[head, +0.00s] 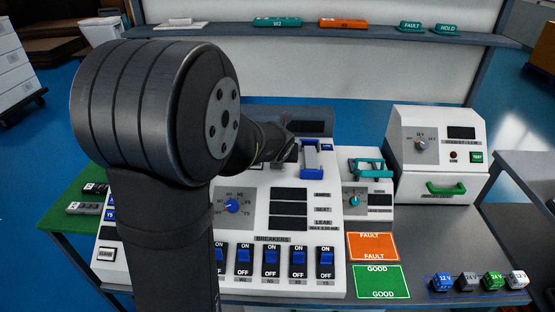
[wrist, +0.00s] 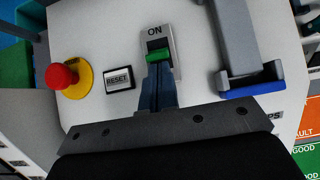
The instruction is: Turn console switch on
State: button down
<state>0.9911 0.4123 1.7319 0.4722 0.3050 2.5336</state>
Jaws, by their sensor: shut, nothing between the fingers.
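The console switch (wrist: 158,57) is a green lever in a grey plate, below the word ON in the wrist view. My gripper (wrist: 158,70) is shut and empty. Its fingertips are right at the lower edge of the green lever; I cannot tell whether they touch it. The fingers hide the lower part of the switch plate. In the head view my arm hides the switch and most of the gripper. The white console (head: 255,205) stands on the table below my arm.
A blue-and-grey handle (wrist: 240,50) stands close to the right of the switch. A RESET button (wrist: 119,78) and a red emergency button (wrist: 63,76) are to its left. Blue breakers (head: 271,257) line the console's front. A white tester box (head: 437,150) stands to the right.

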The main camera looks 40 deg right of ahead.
jog(key=shift+w+d+r, duration=0.6)
jog(key=shift+w+d, duration=0.1)
jog(key=shift+w, duration=0.05)
jog(key=shift+r, duration=0.15)
jog(key=shift+r, duration=0.7)
jog(key=shift+r, duration=0.1)
notch_tip(320, 180, up, 10)
jog(key=w+d, duration=0.1)
jog(key=shift+w+d+f, duration=0.25)
jog(key=shift+w+d, duration=0.1)
